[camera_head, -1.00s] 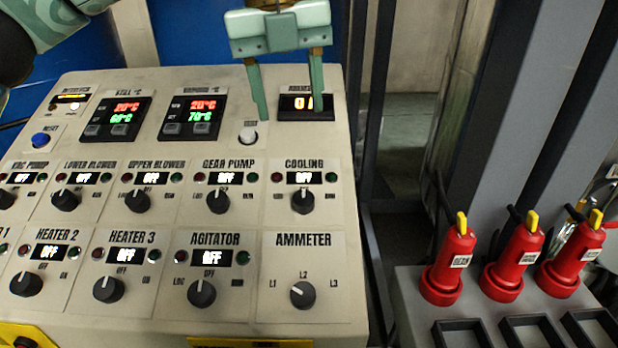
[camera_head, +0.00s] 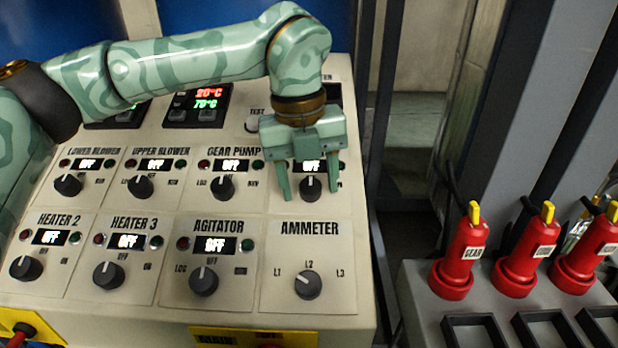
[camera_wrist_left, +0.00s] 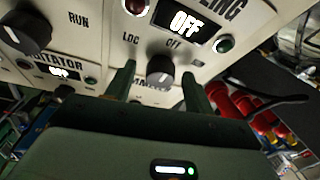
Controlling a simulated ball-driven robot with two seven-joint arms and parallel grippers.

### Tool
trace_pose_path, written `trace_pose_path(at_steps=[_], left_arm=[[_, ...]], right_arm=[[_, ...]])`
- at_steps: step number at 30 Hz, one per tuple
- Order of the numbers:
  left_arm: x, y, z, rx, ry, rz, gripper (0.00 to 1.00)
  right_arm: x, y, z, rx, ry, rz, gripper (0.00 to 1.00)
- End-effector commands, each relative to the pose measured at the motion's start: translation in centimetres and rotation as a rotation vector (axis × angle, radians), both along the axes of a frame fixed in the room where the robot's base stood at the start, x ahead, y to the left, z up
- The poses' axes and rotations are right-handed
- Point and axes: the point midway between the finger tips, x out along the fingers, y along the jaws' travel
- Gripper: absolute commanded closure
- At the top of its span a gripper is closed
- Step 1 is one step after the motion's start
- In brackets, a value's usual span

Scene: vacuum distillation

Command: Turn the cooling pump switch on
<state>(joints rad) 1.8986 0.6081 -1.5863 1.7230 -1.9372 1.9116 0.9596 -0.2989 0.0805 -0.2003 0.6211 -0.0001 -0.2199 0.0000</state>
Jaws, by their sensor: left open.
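The cooling pump switch is a black rotary knob (camera_head: 312,186) at the right of the panel's upper knob row. Its display (camera_head: 308,166) reads OFF. My left gripper (camera_head: 310,192) is open, with one finger on each side of the knob. In the left wrist view the knob (camera_wrist_left: 160,72) sits between the open fingertips (camera_wrist_left: 158,80), its white mark towards OFF, below the OFF display (camera_wrist_left: 182,22). I cannot tell whether a finger touches it. The gripper hides most of the COOLING label in the head view. My right gripper is not in view.
The gear pump knob (camera_head: 222,187) is left of the gripper, and the ammeter knob (camera_head: 308,285) is below it. Red plugs with yellow tips (camera_head: 462,258) stand on a grey box (camera_head: 425,315) at the right. Dark posts stand beside the panel.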

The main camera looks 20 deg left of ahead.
Motion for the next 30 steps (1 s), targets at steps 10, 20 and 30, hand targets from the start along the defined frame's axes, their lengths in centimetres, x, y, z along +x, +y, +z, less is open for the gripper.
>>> trace_pose_path(at_steps=[10,20,30], left_arm=[[0.0,0.0,0.0,0.000,0.000,0.000,0.91],[0.0,0.0,0.4,0.019,0.006,-0.049,0.91],[0.1,-0.2,0.7,0.107,0.030,-0.275,0.91]], right_arm=[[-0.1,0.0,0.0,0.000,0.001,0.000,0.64],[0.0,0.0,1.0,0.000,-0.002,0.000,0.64],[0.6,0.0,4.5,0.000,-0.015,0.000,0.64]])
